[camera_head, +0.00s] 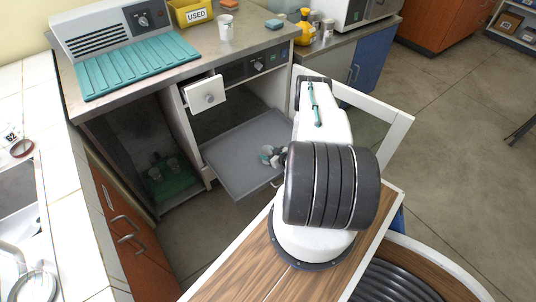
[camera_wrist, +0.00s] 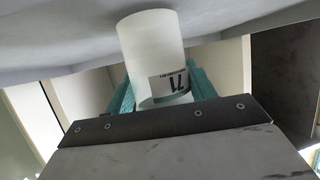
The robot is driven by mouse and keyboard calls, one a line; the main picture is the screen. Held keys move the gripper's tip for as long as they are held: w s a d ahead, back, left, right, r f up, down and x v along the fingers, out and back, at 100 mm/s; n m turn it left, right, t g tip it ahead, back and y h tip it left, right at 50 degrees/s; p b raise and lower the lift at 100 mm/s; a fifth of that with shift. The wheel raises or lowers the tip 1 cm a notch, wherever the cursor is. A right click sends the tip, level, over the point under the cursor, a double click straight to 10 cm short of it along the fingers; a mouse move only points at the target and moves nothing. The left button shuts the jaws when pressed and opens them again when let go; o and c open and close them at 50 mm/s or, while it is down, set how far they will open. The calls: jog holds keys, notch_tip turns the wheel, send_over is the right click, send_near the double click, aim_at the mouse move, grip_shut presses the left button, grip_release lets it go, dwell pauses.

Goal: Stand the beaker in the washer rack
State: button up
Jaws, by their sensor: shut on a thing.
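In the wrist view a whitish, cloudy beaker (camera_wrist: 152,45) with a dark-printed label stands between the teal fingers of my gripper (camera_wrist: 160,92). My gripper is shut on it. The beaker's far end overlaps a grey surface at the top of the view; I cannot tell whether they touch. In the head view my gripper (camera_head: 270,157) is low over the right part of a grey pulled-out tray (camera_head: 232,150), and my arm hides much around it. The beaker is too small there to make out clearly. No rack can be named with certainty.
The counter above holds a teal ribbed mat (camera_head: 135,65), a yellow bin marked USED (camera_head: 190,12) and a white cup (camera_head: 226,27). A small open drawer (camera_head: 204,94) juts out over the tray's left. A white-framed open door (camera_head: 375,118) stands to the right.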

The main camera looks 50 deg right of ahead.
jog(key=shift+f, duration=0.2)
jog(key=shift+f, duration=0.15)
jog(key=o, duration=1)
jog(key=shift+r, duration=0.2)
